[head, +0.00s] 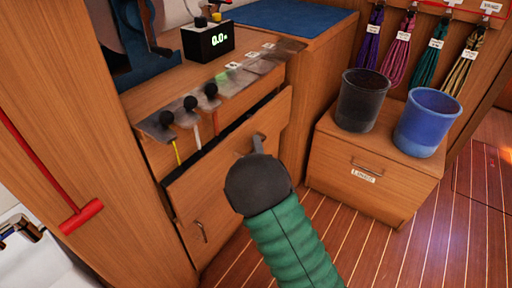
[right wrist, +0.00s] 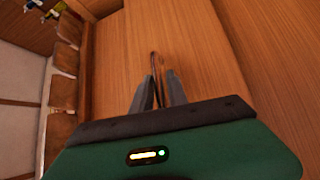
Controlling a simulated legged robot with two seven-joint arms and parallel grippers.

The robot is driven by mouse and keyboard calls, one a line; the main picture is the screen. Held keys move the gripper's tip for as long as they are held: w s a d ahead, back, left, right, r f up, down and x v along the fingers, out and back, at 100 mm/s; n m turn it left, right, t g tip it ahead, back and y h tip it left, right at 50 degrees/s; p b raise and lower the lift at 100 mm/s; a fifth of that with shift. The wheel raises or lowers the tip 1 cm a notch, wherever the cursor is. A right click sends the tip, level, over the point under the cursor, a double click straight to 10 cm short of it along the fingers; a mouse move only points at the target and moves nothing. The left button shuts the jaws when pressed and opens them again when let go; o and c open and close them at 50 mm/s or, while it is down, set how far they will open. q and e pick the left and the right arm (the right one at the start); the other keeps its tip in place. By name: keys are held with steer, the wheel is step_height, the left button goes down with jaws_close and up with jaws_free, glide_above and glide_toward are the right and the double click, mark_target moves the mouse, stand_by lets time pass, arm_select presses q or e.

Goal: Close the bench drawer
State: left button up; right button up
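The wooden bench drawer (head: 235,150) stands partly open, with a dark gap behind the top of its front panel. Its metal handle (head: 262,137) is near the panel's upper right part; the handle also shows in the right wrist view (right wrist: 154,60). My right gripper (head: 258,146) reaches the handle from the front. In the right wrist view its two grey fingers (right wrist: 158,88) are close together on either side of the thin handle, and seem shut on it. The fingers are partly hidden by the dark wrist in the head view. My left gripper is not in view.
Black-knobbed levers (head: 191,103) stick out above the drawer. A digital display box (head: 208,42) sits on the bench. To the right, a low wooden locker (head: 375,178) carries a dark bucket (head: 362,100) and a blue bucket (head: 428,122). Coiled lines (head: 398,50) hang behind.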

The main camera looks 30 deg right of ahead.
jaws_close()
steer(key=shift+a+f, duration=0.15)
steer(key=shift+f, duration=0.05)
stand_by(1.0)
